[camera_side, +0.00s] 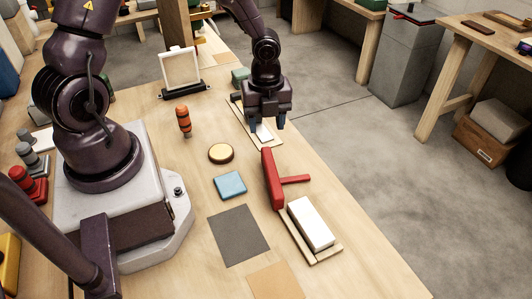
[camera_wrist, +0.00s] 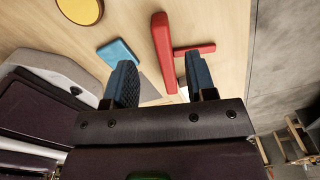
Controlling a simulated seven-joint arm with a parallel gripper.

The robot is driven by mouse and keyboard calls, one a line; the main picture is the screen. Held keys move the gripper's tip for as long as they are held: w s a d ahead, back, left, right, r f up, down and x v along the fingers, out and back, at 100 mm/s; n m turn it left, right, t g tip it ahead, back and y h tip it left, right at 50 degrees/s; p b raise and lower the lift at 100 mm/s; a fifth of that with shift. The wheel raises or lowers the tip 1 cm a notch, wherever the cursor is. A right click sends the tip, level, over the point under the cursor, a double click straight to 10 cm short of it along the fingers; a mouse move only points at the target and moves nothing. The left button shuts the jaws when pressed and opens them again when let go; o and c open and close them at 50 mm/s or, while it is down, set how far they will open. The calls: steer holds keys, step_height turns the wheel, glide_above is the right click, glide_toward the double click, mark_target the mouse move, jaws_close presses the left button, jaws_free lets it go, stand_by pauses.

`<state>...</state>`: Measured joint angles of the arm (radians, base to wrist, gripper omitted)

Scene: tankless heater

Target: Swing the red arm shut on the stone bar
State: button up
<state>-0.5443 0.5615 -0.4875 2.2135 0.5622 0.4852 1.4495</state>
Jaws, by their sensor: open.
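The red arm (camera_side: 268,180) stands on the table as a long upright-edged bar with a thinner red piece sticking out to the right. It also shows in the wrist view (camera_wrist: 163,45). A white stone bar (camera_side: 311,223) lies on a wooden base just in front of the red arm, and the two look apart. My gripper (camera_side: 267,124) is open and empty, behind the red arm and above a wooden board with a small white piece. Its two blue fingers also show in the wrist view (camera_wrist: 161,84). The stone bar is mostly hidden there.
A framed panel (camera_side: 181,69) stands behind. The table's right edge is close to the stone bar.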

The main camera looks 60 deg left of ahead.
mark_target(266, 148)
step_height(266, 148, down, 10)
steer(key=shift+f, duration=0.1)
stand_by(0.4)
jaws_close()
